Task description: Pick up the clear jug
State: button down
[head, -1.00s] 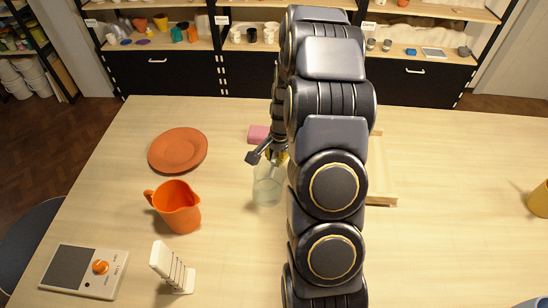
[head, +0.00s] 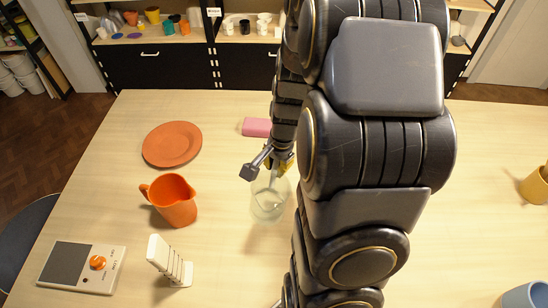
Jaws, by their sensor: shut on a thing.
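The clear jug (head: 268,203) stands near the middle of the table in the head view, a see-through vessel. My gripper (head: 268,170) is at its upper part, with one dark finger showing at the left of the rim. The gripper is shut on the jug. My arm covers the area to the right of it, and the other finger is mostly hidden. I cannot tell whether the jug's base touches the table.
An orange jug (head: 174,203) stands left of the clear jug, with a terracotta plate (head: 172,145) behind it. A pink block (head: 257,127) lies behind my gripper. A white rack (head: 170,262) and a scale (head: 72,268) are at the front left. A yellow vessel (head: 535,186) and a blue bowl (head: 527,297) are at the right.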

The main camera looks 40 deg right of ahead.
jog(key=shift+s+a+r, duration=0.35)
jog(key=shift+s+a, duration=0.05)
jog(key=shift+s, duration=0.25)
